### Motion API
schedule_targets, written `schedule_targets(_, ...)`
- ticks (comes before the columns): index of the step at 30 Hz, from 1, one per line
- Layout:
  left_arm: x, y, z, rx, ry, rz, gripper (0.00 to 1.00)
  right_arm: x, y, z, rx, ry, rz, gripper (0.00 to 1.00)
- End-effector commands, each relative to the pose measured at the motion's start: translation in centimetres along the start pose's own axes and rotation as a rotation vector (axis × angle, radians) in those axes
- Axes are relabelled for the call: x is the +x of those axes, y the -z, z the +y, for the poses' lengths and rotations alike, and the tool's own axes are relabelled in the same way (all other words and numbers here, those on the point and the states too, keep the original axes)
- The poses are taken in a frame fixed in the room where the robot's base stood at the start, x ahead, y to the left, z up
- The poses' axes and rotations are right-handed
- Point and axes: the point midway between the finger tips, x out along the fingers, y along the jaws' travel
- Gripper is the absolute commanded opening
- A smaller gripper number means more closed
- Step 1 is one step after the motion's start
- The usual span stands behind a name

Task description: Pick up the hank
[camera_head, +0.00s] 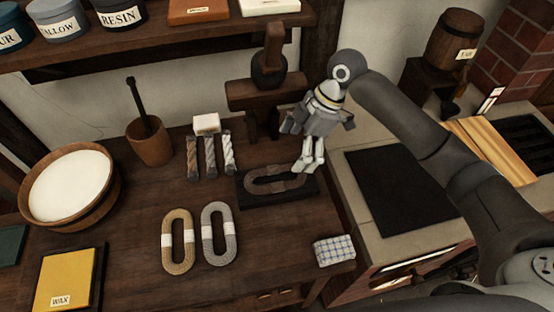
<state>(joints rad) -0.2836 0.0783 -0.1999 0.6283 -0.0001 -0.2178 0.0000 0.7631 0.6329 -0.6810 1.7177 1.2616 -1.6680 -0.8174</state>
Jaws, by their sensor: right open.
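Three oval hanks of rope lie on the dark wooden bench (270,245). A tan hank (178,255) and a grey hank (207,234), each with a white band, lie side by side near the front. A brown hank (263,187) lies on a black slab (300,197) farther back. Which hank is meant I cannot tell. My right gripper (308,166) is open, pointing down at the right end of the brown hank and partly overlapping it in the picture. Whether it touches the hank is unclear. My left gripper is not in view.
Three short rope samples (210,158) lie behind. A wooden mortar (150,142) and a bowl of white stuff (72,184) stand left, with a yellow WAX book (68,282) in front. A checked cloth (335,250) lies at right. A wooden stand (263,95) rises behind.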

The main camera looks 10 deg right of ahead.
Motion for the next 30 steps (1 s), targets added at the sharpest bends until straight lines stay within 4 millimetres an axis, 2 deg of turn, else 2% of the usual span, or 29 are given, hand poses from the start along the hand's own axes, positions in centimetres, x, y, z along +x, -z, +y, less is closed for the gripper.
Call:
schedule_targets(5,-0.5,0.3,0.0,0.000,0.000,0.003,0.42,1.8,0.1,-0.1,0.000,0.007,0.002,0.96)
schedule_targets(9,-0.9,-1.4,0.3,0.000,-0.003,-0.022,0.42,4.0,0.1,0.0,0.001,0.005,0.002,0.96)
schedule_targets(13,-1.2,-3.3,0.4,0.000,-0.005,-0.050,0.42,5.3,0.1,0.0,-0.001,0.002,0.002,0.96)
schedule_targets(16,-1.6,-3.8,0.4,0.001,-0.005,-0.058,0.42,5.9,0.2,0.0,0.000,0.003,0.000,0.96)
schedule_targets(20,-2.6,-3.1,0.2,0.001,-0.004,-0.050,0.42,7.5,0.6,0.0,0.001,0.005,0.001,0.96)
schedule_targets(24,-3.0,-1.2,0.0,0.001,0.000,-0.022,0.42,9.7,0.6,0.1,0.002,0.004,0.001,0.96)
schedule_targets(27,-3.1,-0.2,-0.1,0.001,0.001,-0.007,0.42,10.5,0.6,0.1,0.000,0.001,0.001,0.96)
schedule_targets(30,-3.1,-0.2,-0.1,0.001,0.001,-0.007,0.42,10.8,0.5,0.1,-0.001,0.000,0.000,0.96)
